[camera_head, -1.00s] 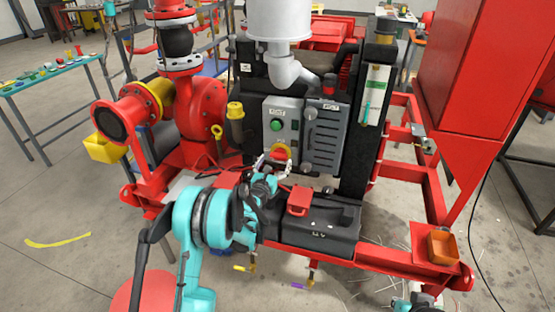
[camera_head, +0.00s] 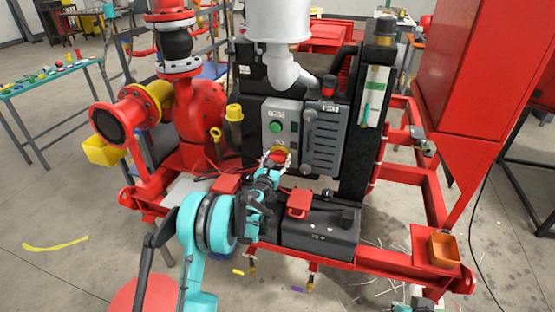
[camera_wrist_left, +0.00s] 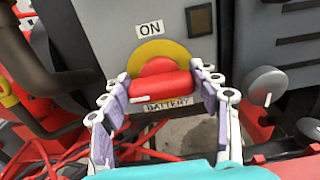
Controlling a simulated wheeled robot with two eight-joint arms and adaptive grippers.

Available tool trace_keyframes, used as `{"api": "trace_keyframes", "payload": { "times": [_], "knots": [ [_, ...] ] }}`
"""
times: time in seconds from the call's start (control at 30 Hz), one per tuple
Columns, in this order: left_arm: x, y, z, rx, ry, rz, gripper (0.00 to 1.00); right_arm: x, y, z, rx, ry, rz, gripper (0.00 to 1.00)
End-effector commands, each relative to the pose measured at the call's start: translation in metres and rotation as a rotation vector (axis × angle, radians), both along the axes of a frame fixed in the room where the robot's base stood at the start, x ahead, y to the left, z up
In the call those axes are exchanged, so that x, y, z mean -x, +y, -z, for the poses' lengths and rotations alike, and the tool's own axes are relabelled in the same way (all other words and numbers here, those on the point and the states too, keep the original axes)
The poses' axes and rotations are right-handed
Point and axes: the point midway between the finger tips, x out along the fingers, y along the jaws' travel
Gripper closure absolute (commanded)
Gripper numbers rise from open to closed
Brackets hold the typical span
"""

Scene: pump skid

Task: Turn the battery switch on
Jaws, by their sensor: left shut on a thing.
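The battery switch has a red knob on a yellow disc. It shows low on the grey control panel in the head view (camera_head: 279,152) and in the middle of the left wrist view (camera_wrist_left: 160,85). The bar of its knob lies crosswise in the wrist view, with an "ON" label (camera_wrist_left: 150,29) above and a "BATTERY" label (camera_wrist_left: 168,104) below. My left gripper (camera_wrist_left: 166,88) is shut on the knob, one finger at each end of the bar. In the head view the gripper (camera_head: 277,158) partly covers the switch. My right gripper's fingers do not show.
A black battery (camera_head: 320,232) with a red cover (camera_head: 299,203) sits below. The red skid frame (camera_head: 400,262) runs along the front.

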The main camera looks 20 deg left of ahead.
Motion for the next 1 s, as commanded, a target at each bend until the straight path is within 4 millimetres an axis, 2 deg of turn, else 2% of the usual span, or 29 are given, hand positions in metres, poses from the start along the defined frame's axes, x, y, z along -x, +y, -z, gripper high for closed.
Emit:
{"api": "trace_keyframes", "payload": {
  "times": [0.37, 1.0],
  "knots": [
    [0.000, -0.001, 0.001, -0.143, -0.005, 0.001, 0.67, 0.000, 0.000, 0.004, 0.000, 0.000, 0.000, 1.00],
    [0.000, -0.004, 0.002, -0.732, -0.025, 0.001, 0.67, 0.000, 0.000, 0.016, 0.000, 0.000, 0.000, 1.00]
  ]
}}
